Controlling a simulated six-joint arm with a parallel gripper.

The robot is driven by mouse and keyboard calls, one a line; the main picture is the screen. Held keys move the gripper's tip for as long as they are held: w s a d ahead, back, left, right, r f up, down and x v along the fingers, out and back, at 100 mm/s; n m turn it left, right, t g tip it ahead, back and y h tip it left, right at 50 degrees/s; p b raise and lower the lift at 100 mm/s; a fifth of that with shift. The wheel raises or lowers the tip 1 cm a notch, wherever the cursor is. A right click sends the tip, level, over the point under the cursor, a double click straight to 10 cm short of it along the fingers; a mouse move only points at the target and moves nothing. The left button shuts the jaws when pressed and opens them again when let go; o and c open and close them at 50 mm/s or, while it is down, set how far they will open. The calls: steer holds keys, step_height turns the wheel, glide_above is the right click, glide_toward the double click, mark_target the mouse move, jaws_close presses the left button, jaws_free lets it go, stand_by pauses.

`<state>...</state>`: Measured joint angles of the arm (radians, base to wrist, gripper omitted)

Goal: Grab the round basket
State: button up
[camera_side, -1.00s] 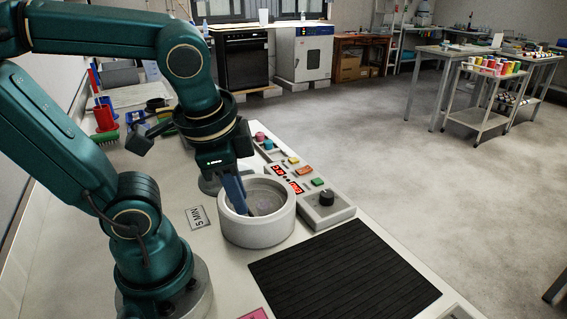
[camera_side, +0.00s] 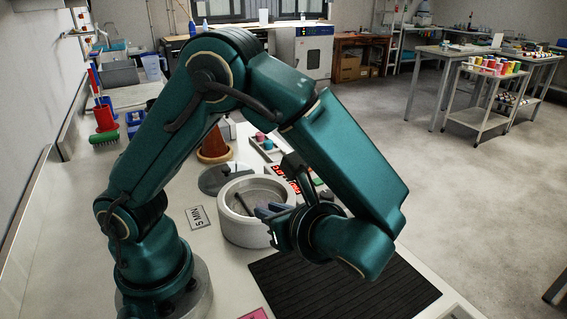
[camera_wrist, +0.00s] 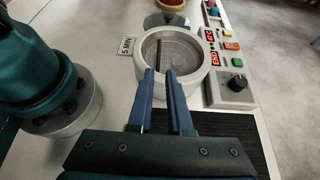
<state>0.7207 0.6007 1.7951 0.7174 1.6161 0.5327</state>
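The round basket (camera_side: 262,196) appears to be the grey mesh-like round inside the white cylindrical oven (camera_side: 250,235). A thin dark bar, perhaps its handle (camera_side: 243,203), stands up inside the oven and also shows in the wrist view (camera_wrist: 158,50). A small purplish object (camera_wrist: 179,61) lies inside on the basket's floor. My gripper (camera_side: 266,211) is at the oven's front right rim in the side view. In the wrist view my gripper's two blue fingers (camera_wrist: 160,74) are apart with nothing between them, pointing at the oven's near rim. Whether they touch it is unclear.
A control box with red displays (camera_side: 282,182) and a dark knob (camera_wrist: 237,85) adjoins the oven. A grey round lid (camera_side: 215,180) lies behind it. A black ribbed mat (camera_side: 330,290) lies in front. A "5 MIN" card (camera_side: 198,217) is to the left.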

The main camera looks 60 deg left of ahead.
glide_toward(244, 203)
steer(key=shift+x, duration=3.9)
jaws_close()
